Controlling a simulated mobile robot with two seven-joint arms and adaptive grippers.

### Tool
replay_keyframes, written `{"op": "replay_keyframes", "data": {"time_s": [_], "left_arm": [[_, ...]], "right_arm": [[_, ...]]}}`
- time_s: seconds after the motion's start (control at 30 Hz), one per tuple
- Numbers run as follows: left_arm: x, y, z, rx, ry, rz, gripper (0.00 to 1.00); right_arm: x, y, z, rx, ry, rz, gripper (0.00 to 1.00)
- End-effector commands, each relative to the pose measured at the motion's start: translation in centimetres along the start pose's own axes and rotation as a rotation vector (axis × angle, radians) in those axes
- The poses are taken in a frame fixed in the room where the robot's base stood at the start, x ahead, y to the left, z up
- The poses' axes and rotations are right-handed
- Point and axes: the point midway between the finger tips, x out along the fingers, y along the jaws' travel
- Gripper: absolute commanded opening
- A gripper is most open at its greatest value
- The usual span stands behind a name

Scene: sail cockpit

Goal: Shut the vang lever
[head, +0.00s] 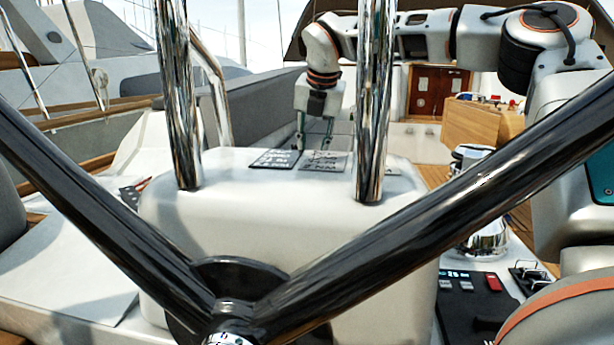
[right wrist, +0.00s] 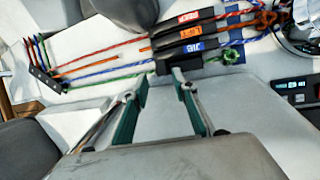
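The bank of rope clutches shows in the right wrist view, with dark levers carrying a red label (right wrist: 190,17), an orange label (right wrist: 192,32) and a blue label (right wrist: 195,47). The lettering is too small to tell which one is the vang lever. Coloured ropes run through the bank. In the head view my right gripper (head: 314,142) points down behind the white pedestal, and the clutches are hidden there. My left gripper is not in view.
The white pedestal (head: 290,225), two chrome posts (head: 371,100) and the dark wheel spokes (head: 440,230) stand in front. A chrome winch (head: 485,240) and a control panel (head: 468,300) are at right.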

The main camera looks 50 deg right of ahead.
Motion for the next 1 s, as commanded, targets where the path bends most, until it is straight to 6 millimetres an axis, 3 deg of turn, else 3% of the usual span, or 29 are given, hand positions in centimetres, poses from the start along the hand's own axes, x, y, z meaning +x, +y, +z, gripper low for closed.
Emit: {"op": "replay_keyframes", "data": {"time_s": [0.17, 0.6, 0.9, 0.93, 1.0], "left_arm": [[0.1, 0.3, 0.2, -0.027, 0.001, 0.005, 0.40], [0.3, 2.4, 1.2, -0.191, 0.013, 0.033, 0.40], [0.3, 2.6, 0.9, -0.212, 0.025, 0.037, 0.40], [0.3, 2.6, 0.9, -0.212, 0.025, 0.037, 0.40], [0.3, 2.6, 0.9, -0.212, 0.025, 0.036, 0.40]], "right_arm": [[1.2, 0.0, 0.0, -0.002, -0.005, -0.007, 0.28], [7.5, 0.0, -0.1, -0.002, -0.002, -0.008, 0.28], [7.6, 0.0, 0.1, -0.001, -0.006, -0.001, 0.28], [7.6, 0.0, 0.1, -0.001, -0.006, -0.001, 0.25], [7.6, 0.0, 0.1, -0.001, -0.006, -0.001, 0.07]]}}
